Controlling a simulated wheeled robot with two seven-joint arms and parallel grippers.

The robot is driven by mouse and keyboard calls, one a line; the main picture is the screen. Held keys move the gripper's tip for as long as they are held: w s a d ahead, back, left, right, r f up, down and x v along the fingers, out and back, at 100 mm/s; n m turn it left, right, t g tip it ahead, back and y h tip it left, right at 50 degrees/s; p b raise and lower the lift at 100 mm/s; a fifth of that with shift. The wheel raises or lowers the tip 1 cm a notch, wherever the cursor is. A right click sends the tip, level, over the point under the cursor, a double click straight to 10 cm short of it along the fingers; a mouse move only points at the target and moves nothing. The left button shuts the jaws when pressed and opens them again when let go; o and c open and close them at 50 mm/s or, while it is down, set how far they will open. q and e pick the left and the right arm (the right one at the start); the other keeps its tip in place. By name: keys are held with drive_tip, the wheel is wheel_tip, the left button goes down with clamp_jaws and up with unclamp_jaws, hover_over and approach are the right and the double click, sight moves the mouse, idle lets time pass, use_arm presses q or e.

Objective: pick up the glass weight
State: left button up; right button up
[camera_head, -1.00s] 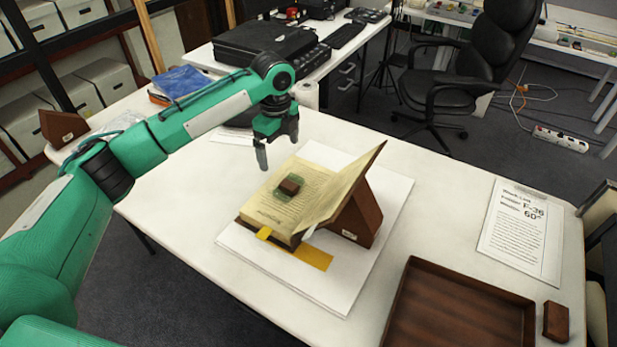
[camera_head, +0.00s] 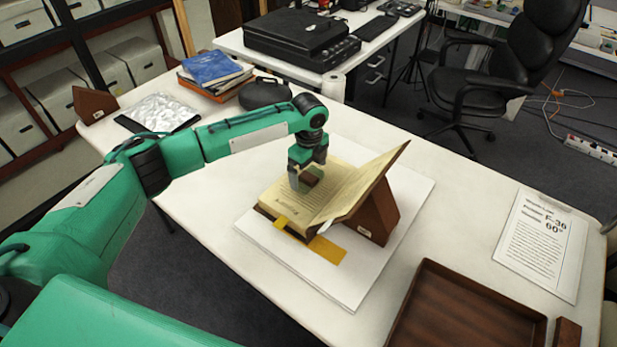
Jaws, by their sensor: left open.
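The glass weight (camera_head: 306,180) is a small greenish block with a brown top. It lies on the left page of an open book (camera_head: 323,188), and my gripper partly hides it. My left gripper (camera_head: 304,182) is open, pointing down at the weight with its fingers around or just above it. I cannot tell whether the fingers touch it. The right gripper is not in view.
The book's right side leans on a brown wedge (camera_head: 376,215) on a white board (camera_head: 345,290). A yellow strip (camera_head: 327,250) lies in front. A brown tray (camera_head: 440,315) and a printed sheet (camera_head: 541,245) are at right.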

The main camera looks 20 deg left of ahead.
use_arm(q)
drive_tip(key=shift+f, duration=0.85)
drive_tip(key=c, duration=1.1)
drive_tip(key=shift+o, duration=0.2)
drive_tip(key=shift+r, duration=0.15)
